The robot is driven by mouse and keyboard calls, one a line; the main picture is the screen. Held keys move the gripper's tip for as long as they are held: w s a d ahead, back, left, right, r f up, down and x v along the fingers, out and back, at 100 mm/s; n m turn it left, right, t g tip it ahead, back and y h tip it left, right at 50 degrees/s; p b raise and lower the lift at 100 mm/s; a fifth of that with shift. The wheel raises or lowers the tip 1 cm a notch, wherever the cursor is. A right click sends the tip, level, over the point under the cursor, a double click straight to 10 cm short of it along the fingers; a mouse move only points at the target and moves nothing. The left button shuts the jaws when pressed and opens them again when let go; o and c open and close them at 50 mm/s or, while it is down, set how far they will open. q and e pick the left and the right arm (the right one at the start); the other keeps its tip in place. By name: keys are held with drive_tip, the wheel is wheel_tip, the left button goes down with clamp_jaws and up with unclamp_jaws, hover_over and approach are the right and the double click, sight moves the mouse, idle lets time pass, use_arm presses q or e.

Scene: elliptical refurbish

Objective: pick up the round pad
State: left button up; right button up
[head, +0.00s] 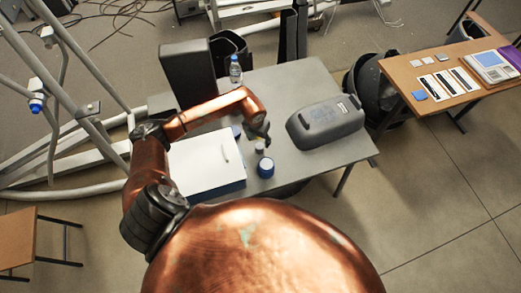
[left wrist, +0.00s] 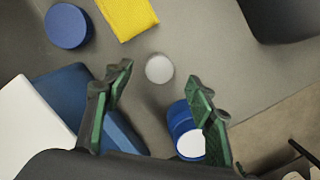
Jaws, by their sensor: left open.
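A small pale grey round pad (left wrist: 159,69) lies flat on the grey table, just beyond and between my left fingertips in the left wrist view. A blue round disc (left wrist: 68,26) lies further off to the left; I cannot tell for certain which of the two the task means. My left gripper (left wrist: 160,82) is open, with nothing between its fingers. In the head view my left gripper (head: 259,137) hangs low over the table and partly hides the small things below it. My right gripper is not in view.
A blue tub with a white top (left wrist: 187,130) stands close by the right finger. A yellow cloth or sponge (left wrist: 128,15) lies beyond the pad. A white sheet or folder (head: 208,165), a grey case (head: 325,122) and a bottle (head: 235,70) are on the table (head: 285,80).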

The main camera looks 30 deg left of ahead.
sight(259, 146)
use_arm(q)
drive_tip(key=f, duration=0.7)
drive_tip(key=shift+w+f, duration=0.1)
drive_tip(key=shift+w, duration=0.15)
drive_tip(key=shift+c, duration=0.5)
drive_tip(key=c, duration=1)
wheel_tip(259, 146, up, 10)
drive_tip(key=shift+r, duration=0.1)
drive_tip(key=o, duration=0.4)
drive_tip(key=c, duration=0.4)
